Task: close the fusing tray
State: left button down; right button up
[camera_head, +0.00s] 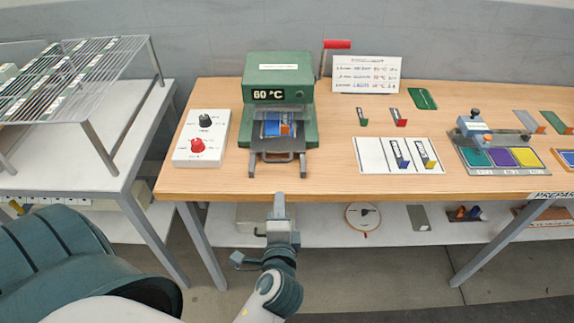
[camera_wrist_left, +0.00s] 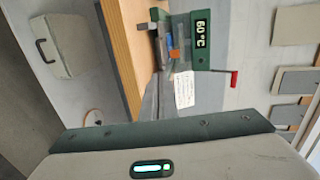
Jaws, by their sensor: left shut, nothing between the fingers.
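The fusing tray (camera_head: 277,150) sticks out from the front of the green press (camera_head: 277,92), towards me. A blue and orange piece lies on it, and a grey handle frame is at its front end. The press display reads 60 °C. My left gripper (camera_head: 279,202) is shut and empty, just in front of the table edge and below the tray handle, apart from it. The left wrist view shows the press turned sideways (camera_wrist_left: 200,45), with the tray (camera_wrist_left: 166,42) pulled out beside the wooden table edge. My right gripper is not in view.
A white control box (camera_head: 201,138) with a black and a red knob stands left of the press. A red-handled lever (camera_head: 337,45) rises at its right. A white board (camera_head: 398,155) with small pieces and a colour tray (camera_head: 505,158) lie further right. A wire rack (camera_head: 75,75) stands at left.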

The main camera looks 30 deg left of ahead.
pick_arm(q)
jog(key=shift+w, duration=0.1)
jog(key=p, duration=0.5)
send_near(280, 149)
jog(key=shift+f, duration=0.55)
jog(key=shift+w+a+f, duration=0.3)
jog(key=shift+w+a, duration=0.1)
jog(key=shift+w, duration=0.05)
jog(key=x, duration=0.3)
jog(key=shift+w+a+r, duration=0.15)
jog(key=shift+w+r, duration=0.2)
jog(key=shift+r, duration=0.05)
jog(key=shift+w+a, duration=0.1)
jog(key=shift+r, duration=0.2)
